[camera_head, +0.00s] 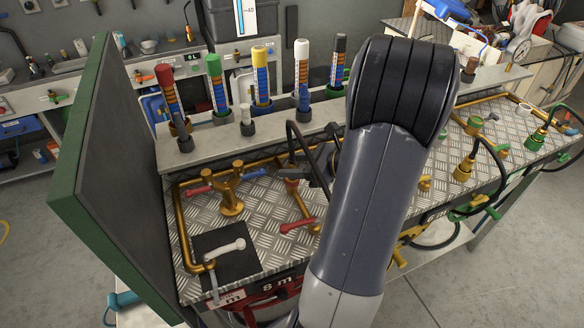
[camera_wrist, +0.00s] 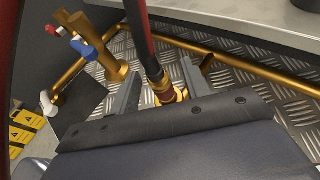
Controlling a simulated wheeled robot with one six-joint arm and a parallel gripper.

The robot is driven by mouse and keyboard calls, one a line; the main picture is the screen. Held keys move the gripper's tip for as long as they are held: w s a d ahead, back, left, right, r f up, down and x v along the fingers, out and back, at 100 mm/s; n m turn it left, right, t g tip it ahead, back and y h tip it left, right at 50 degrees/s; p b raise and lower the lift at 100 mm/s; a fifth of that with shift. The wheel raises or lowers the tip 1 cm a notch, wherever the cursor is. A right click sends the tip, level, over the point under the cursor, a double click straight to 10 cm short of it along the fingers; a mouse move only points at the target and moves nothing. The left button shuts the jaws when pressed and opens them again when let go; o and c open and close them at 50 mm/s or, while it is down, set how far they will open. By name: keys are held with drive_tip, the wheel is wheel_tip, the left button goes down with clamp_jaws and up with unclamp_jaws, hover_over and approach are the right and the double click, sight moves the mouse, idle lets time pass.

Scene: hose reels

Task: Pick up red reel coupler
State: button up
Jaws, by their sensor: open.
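The red coupler (camera_wrist: 166,87), a dark red band with brass ends, shows in the wrist view at the lower end of a black hose (camera_wrist: 138,30). My gripper (camera_wrist: 164,67) is open, with one grey finger on each side of the coupler. Whether either finger touches it I cannot tell. The near parts of the fingers are hidden behind my dark wrist cover. In the head view my arm covers the middle right of the bench, and the coupler cannot be made out clearly there.
A brass valve with red and blue handles (camera_head: 231,190) stands left of the gripper, beside brass pipes. A red lever (camera_head: 298,225) lies nearby. A green-edged panel (camera_head: 100,170) rises at the left. A shelf with colored tubes (camera_head: 218,82) runs behind the patterned metal bench.

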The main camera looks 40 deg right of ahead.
drive_tip(key=shift+w+a+f, duration=0.15)
drive_tip(key=shift+w, duration=0.05)
drive_tip(key=shift+c, duration=0.4)
clamp_jaws()
